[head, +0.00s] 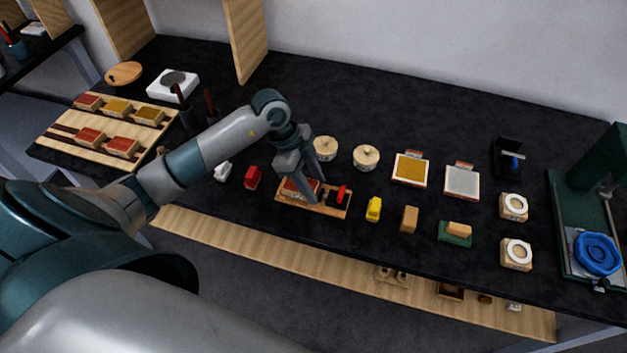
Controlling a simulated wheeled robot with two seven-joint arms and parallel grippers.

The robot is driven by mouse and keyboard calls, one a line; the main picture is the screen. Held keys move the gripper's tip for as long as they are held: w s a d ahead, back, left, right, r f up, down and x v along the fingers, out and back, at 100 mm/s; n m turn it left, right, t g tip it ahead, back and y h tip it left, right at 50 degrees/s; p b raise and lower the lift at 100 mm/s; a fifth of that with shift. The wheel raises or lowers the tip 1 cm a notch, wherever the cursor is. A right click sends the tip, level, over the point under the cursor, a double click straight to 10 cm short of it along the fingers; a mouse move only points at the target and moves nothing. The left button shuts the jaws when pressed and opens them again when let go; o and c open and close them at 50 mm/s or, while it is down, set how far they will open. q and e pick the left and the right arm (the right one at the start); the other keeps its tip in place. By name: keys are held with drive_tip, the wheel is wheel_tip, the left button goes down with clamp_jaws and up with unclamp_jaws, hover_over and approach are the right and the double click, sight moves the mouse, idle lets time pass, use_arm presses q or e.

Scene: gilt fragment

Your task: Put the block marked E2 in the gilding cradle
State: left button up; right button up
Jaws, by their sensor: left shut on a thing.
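My left gripper (297,188) reaches down over a small wooden tray (330,211) near the front middle of the counter. It is shut on a red-topped block (300,184), which sits at the tray's left part, partly hidden by the fingers. I cannot tell whether the block rests on the tray or is just above it. A red piece (341,193) stands on a dark patch at the tray's right. The tray may be the gilding cradle; no label shows. The E2 mark is not readable on any block. My right gripper is out of view.
A wooden rack (60,146) at left holds several red and ochre-topped blocks. A red piece (252,177) and a yellow piece (373,208) flank the tray. Round lidded pots (366,158) stand behind it. A green press (590,215) stands at far right.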

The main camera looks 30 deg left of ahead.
use_arm(q)
drive_tip(key=shift+f, duration=0.15)
drive_tip(key=o, duration=1.1)
drive_tip(key=shift+o, duration=0.2)
drive_tip(key=b+v, duration=0.3)
drive_tip(key=v, duration=0.9)
